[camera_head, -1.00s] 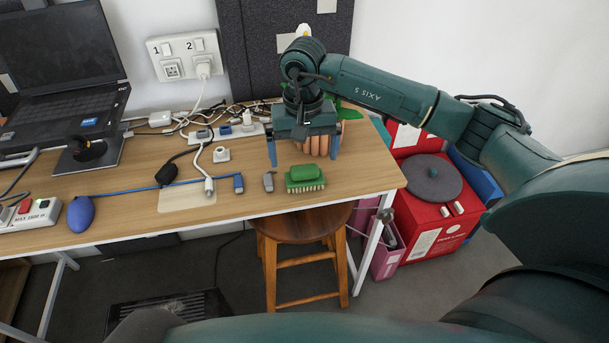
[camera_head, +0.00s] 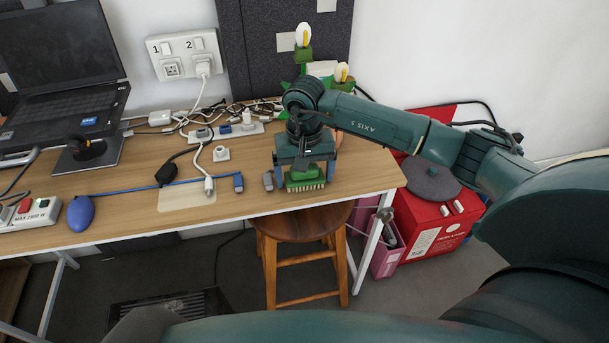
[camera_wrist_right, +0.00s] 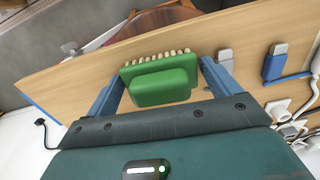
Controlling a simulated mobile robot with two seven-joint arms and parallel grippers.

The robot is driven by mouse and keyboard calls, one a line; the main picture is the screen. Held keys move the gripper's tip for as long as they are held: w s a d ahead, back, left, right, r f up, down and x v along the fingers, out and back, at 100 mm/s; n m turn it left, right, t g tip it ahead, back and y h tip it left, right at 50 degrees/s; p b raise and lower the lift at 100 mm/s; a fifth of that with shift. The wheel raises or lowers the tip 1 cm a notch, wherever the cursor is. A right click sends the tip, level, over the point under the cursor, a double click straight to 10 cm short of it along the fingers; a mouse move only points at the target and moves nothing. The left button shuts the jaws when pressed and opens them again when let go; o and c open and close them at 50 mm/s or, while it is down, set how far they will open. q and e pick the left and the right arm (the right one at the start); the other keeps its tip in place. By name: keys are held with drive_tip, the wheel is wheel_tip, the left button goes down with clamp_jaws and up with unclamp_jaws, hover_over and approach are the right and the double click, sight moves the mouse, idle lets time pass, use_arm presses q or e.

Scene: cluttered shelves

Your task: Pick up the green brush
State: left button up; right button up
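The green brush (camera_head: 305,183) lies on the wooden table near its front right edge, with pale bristles along its front side. In the right wrist view the brush (camera_wrist_right: 162,80) sits between two blue fingers. My right gripper (camera_head: 304,180) is directly above and around the brush, pointing down. The gripper body hides the back of the brush in the head view. My left gripper is not in view.
A grey USB stick (camera_head: 268,181) lies just left of the brush, close to a finger. A blue-ended cable (camera_head: 238,183) lies farther left. A wooden stool (camera_head: 300,225) stands below the table edge. Flower-like decorations (camera_head: 303,45) stand behind the arm.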

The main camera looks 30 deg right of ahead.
drive_tip(key=c, duration=0.8)
drive_tip(key=shift+c, duration=0.2)
wheel_tip(320, 180, up, 10)
drive_tip(key=shift+r, duration=0.1)
